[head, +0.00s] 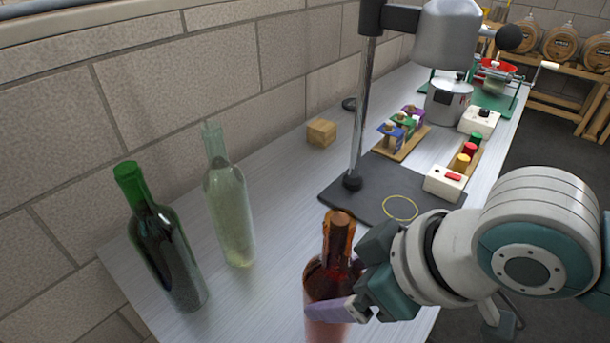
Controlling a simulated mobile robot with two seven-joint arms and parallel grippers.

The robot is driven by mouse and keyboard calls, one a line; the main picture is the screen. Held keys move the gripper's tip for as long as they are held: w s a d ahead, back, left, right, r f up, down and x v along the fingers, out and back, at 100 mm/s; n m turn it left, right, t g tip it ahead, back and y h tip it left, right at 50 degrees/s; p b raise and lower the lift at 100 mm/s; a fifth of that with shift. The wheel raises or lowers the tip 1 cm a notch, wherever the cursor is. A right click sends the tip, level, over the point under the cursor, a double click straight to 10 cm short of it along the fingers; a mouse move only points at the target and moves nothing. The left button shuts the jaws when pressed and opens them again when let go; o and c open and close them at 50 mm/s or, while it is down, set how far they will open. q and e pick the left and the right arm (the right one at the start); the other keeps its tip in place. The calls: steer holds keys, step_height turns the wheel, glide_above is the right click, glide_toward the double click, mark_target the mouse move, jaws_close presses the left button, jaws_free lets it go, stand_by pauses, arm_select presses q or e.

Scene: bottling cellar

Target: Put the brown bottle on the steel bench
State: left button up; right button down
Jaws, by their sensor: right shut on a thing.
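The brown bottle (338,240) is upright at the bottom middle of the head view, with a reddish-amber neck and body. My right gripper (345,303) is shut on its body, coming in from the right. The bottle's base is cut off by the lower picture edge, so I cannot tell whether it touches the bench. The steel bench (278,190) is a long pale brushed-metal top running along the wall. My left gripper is not in view.
A green bottle (165,250) and a clear bottle (232,205) stand on the bench at left. A dark stand base (385,205) with a yellow ring lies right of centre. A wooden block (321,133) is near the wall. Bare bench shows between the clear and brown bottles.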

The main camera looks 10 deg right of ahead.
steer(key=shift+w, duration=0.15)
jaws_free()
steer(key=shift+f, duration=0.1)
steer(key=shift+r, duration=0.3)
steer(key=p+v, duration=0.2)
steer(key=v, duration=0.9)
steer(key=s+d+f+m+g+h, duration=0.1)
steer(key=s+d+m, duration=0.4)
steer(key=s, duration=0.5)
steer(key=f+h, duration=0.1)
steer(key=h, duration=0.1)
steer(key=shift+s+f+g+h, duration=0.3)
steer(key=shift+f+h, duration=0.05)
steer(key=shift+h, duration=0.05)
